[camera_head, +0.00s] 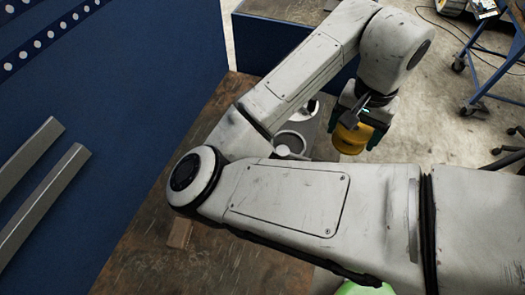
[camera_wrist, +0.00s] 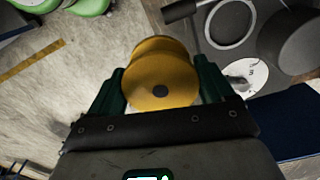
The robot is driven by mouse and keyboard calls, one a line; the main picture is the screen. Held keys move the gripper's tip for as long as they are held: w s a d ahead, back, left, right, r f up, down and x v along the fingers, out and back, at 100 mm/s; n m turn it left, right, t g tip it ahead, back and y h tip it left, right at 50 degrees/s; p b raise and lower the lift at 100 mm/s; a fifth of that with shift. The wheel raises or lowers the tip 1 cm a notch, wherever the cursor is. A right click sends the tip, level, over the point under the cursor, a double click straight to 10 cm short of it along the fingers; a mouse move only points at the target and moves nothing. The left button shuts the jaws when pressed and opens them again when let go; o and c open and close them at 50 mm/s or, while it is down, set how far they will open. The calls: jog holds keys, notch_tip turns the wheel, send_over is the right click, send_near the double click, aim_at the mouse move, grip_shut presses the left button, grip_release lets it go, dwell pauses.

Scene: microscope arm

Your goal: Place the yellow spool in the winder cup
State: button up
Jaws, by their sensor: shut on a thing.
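A round grey cup-like ring (camera_head: 290,141) shows on that unit, partly hidden by my arm. In the wrist view a ring-shaped opening (camera_wrist: 229,24) lies at the upper right, apart from the spool. I cannot tell for sure which is the winder cup.
A brown worktop (camera_head: 205,245) spreads beneath my arm, with a blue panel at left. In the wrist view a dark cylinder (camera_wrist: 292,42) and a white disc (camera_wrist: 246,76) stand near the ring. A blue cart (camera_head: 497,75) stands at the far right.

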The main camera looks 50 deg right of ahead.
jog(key=w+f, duration=0.2)
jog(key=w, duration=0.2)
jog(key=w+a+f, duration=0.1)
jog(key=w+f, duration=0.2)
jog(key=w, duration=0.1)
jog(key=w+f, duration=0.3)
jog(key=w, duration=0.1)
jog(key=shift+w+a+f, duration=0.2)
jog(key=shift+w+a, duration=0.1)
jog(key=shift+w, duration=0.05)
jog(key=shift+w+f, duration=0.3)
jog(key=shift+f, duration=0.15)
jog(key=shift+w+f+p, duration=0.2)
jog(key=shift+f+p, duration=0.25)
jog(key=shift+f, duration=1.35)
jog(key=shift+f, duration=0.15)
jog(key=o, duration=0.9)
jog(key=shift+o, duration=0.2)
notch_tip(320, 180, up, 12)
jog(key=b, duration=0.1)
jog(key=shift+r, duration=0.2)
